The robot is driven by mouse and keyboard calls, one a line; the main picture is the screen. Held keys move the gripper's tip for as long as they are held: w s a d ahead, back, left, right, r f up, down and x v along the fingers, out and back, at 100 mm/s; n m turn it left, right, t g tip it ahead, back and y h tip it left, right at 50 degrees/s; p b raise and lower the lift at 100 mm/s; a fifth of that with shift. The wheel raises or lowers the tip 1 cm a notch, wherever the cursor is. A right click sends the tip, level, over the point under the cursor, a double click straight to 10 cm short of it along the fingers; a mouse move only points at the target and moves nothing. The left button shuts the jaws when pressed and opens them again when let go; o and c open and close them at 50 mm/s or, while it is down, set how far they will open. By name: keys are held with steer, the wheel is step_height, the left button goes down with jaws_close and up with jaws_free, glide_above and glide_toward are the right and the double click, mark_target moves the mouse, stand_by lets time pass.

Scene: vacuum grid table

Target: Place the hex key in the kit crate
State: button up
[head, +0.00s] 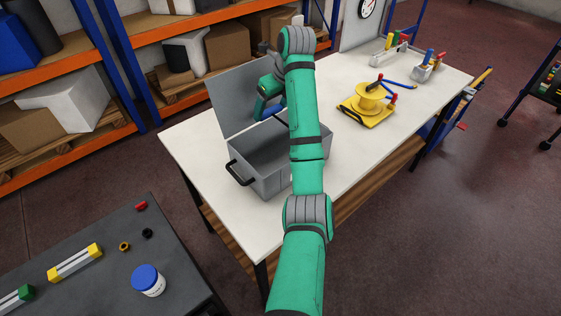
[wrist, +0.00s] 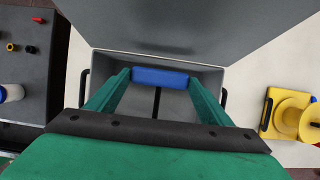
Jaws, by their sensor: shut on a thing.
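My gripper (wrist: 160,78) is shut on the hex key (wrist: 159,77), with its blue handle across between the green fingertips. Its thin black shaft runs toward the wrist in the wrist view. The kit crate (head: 250,178) is a grey box with black handles on the white table, its lid (head: 238,95) standing open at the back. It also shows in the wrist view (wrist: 112,63), behind and below the fingers, so the hex key appears over its opening. In the head view my arm covers the crate's right part and much of its inside.
A yellow spool (head: 370,98) sits on a yellow tray right of the crate, with pliers beside it. Tool holders (head: 427,70) stand at the table's far end. A dark bench (head: 105,275) at lower left holds a blue-lidded jar (head: 148,280) and small parts.

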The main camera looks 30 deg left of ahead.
mark_target(273, 115)
step_height(273, 115, down, 5)
steer(key=shift+s+a+r, duration=0.1)
steer(key=shift+s+a, duration=0.05)
step_height(273, 115, down, 13)
steer(key=shift+r, duration=0.15)
stand_by(0.5)
steer(key=o, duration=1.1)
